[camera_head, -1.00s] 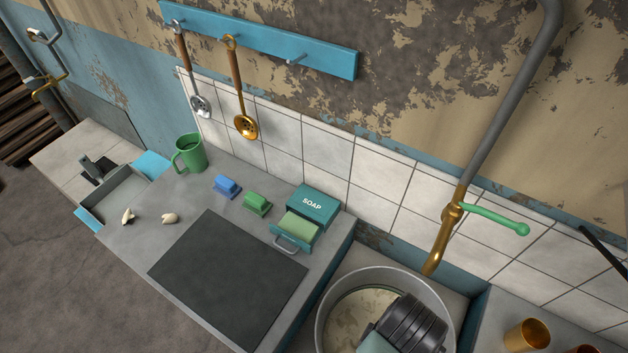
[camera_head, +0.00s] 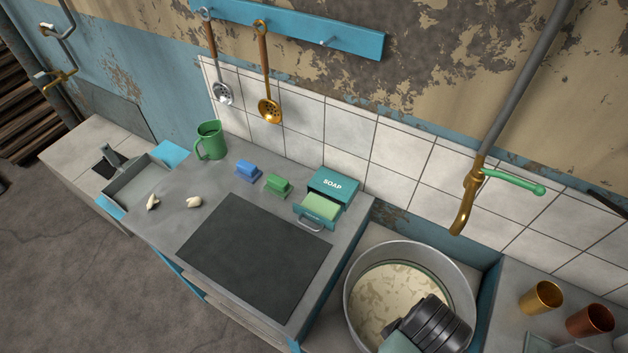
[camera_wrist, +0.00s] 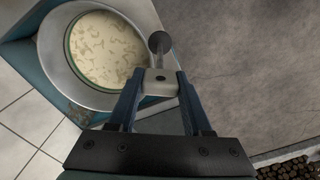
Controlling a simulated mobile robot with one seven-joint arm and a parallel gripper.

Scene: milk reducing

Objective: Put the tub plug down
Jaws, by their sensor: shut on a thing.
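The tub plug (camera_wrist: 159,42) shows in the wrist view as a dark grey knob on a short stem, with a pale block below it between the fingers. My gripper (camera_wrist: 160,84) is shut on it, its blue fingers on both sides of the pale block. The knob appears beside the rim of the round metal tub (camera_wrist: 82,93), which holds a pale, mottled liquid. In the head view, my dark wrist covers the lower right of the tub (camera_head: 352,290). The fingers and plug are hidden there.
A counter with a dark flat panel (camera_head: 255,256) lies left of the tub. On it are a soap box (camera_head: 333,186), green (camera_head: 278,185) and blue (camera_head: 248,171) blocks, a green mug (camera_head: 209,140) and two pale pieces. Two cups (camera_head: 541,298) stand right; a brass tap (camera_head: 466,200) hangs above.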

